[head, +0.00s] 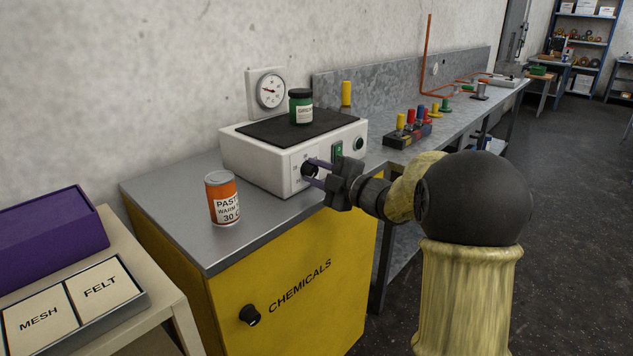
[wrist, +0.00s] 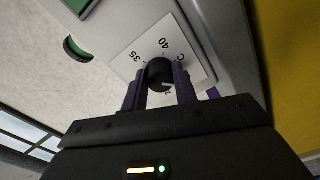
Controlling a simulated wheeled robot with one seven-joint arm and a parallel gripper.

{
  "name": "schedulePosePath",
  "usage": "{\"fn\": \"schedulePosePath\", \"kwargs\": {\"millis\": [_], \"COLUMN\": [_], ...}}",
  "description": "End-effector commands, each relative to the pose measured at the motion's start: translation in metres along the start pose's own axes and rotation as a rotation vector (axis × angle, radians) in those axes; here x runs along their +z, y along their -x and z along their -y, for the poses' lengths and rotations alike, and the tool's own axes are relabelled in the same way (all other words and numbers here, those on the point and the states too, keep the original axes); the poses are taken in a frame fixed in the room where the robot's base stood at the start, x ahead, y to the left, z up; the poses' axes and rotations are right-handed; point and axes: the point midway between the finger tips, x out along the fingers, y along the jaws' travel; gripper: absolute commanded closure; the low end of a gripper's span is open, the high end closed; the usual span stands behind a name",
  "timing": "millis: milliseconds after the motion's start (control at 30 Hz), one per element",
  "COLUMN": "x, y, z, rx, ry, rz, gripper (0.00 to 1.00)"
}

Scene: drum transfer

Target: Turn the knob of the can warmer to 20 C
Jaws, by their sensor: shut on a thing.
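The can warmer (head: 262,158) is a white box with a black top plate, standing on the grey top of a yellow cabinet. Its black knob (wrist: 158,72) sits on a white dial plate (wrist: 128,62), where 35, 40 and C can be read. A pale mark shows on the knob's side facing my gripper; the figures there are mostly hidden, so I cannot tell the setting. My gripper (wrist: 159,84) has its two purple fingers on either side of the knob, shut on it. In the head view my gripper (head: 314,171) reaches the warmer's front from the right.
A green jar (head: 300,107) stands on the warmer's top plate. An orange paste can (head: 221,199) stands on the cabinet (head: 290,300) left of the warmer. A round gauge (head: 270,91) hangs on the wall behind. A green switch (head: 338,150) sits right of the knob.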

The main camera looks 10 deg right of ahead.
Motion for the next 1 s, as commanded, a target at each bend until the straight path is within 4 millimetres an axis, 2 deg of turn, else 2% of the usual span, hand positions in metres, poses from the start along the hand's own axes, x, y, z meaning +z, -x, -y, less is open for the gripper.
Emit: {"fn": "schedulePosePath", "kwargs": {"millis": [500,533,600,633,1000], "x": [0.0006,0.0006,0.0006,0.0005,0.0004], "y": [0.0003,0.0003,0.0003,0.0002,0.0046], "z": [0.0009,0.0010,0.0009,0.0008,-0.0001], "rx": [-0.003,-0.003,-0.002,-0.002,-0.001], "ry": [0.026,0.026,0.025,0.025,0.025], "rz": [0.002,0.002,0.001,0.001,0.001], "gripper": [0.95,0.66,0.52,0.50,0.50]}}
